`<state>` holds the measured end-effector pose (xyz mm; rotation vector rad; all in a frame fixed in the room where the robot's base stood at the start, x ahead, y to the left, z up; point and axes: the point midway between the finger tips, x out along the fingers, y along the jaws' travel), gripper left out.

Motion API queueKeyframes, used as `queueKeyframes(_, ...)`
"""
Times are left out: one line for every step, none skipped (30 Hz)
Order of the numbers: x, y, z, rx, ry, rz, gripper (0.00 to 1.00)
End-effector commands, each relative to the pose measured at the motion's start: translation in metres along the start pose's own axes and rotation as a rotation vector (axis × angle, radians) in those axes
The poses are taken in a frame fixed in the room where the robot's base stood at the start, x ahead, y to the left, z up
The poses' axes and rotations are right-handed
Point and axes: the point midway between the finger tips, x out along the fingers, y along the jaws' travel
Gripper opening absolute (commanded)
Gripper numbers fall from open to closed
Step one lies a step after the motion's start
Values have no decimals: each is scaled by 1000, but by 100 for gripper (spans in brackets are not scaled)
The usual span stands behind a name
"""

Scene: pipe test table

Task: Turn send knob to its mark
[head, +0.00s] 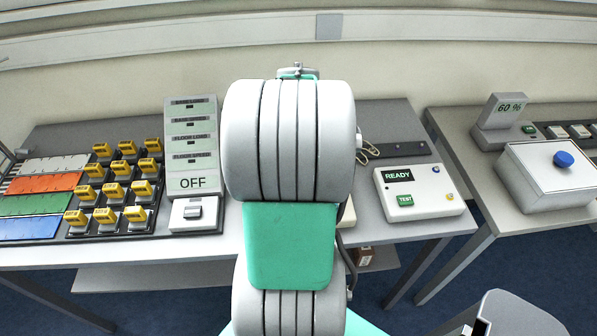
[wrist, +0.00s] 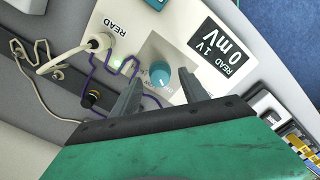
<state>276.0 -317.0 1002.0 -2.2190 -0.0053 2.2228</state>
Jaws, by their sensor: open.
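In the wrist view a round teal knob (wrist: 160,77) sits on a grey square of a pale instrument panel (wrist: 205,28). Small lettering by the knob is too blurred to read, so I cannot confirm it is the send knob. I cannot make out its mark or pointer. My gripper (wrist: 160,84) is open, with one finger on each side of the knob; I cannot tell whether either finger touches it. In the head view my arm hides the knob and the gripper.
A display (wrist: 220,48) reads "READ 1 V 0 mV". In the head view, a READY box (head: 420,195) stands right and yellow switches (head: 115,190) left.

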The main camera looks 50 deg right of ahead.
Motion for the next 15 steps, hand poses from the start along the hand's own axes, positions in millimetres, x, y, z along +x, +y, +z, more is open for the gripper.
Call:
queueKeyframes(6,0,0,0,0,-1,52)
queueKeyframes(9,0,0,0,0,0,52)
queueKeyframes(12,0,0,0,1,1,52)
queueKeyframes(14,0,0,0,1,1,52)
queueKeyframes(16,0,0,0,1,1,52)
queueKeyframes(17,0,0,0,1,1,52)
queueKeyframes(17,0,0,0,1,2,52)
queueKeyframes(17,0,0,0,1,2,52)
queueKeyframes(17,0,-1,0,1,2,52)
queueKeyframes(17,0,-1,0,1,2,52)
queueKeyframes(17,0,-1,0,2,2,52)
queueKeyframes(17,0,-1,0,2,2,51)
queueKeyframes(17,0,-1,0,2,2,48)
queueKeyframes(17,0,-1,0,2,2,46)
queueKeyframes(17,0,-1,0,2,2,42)
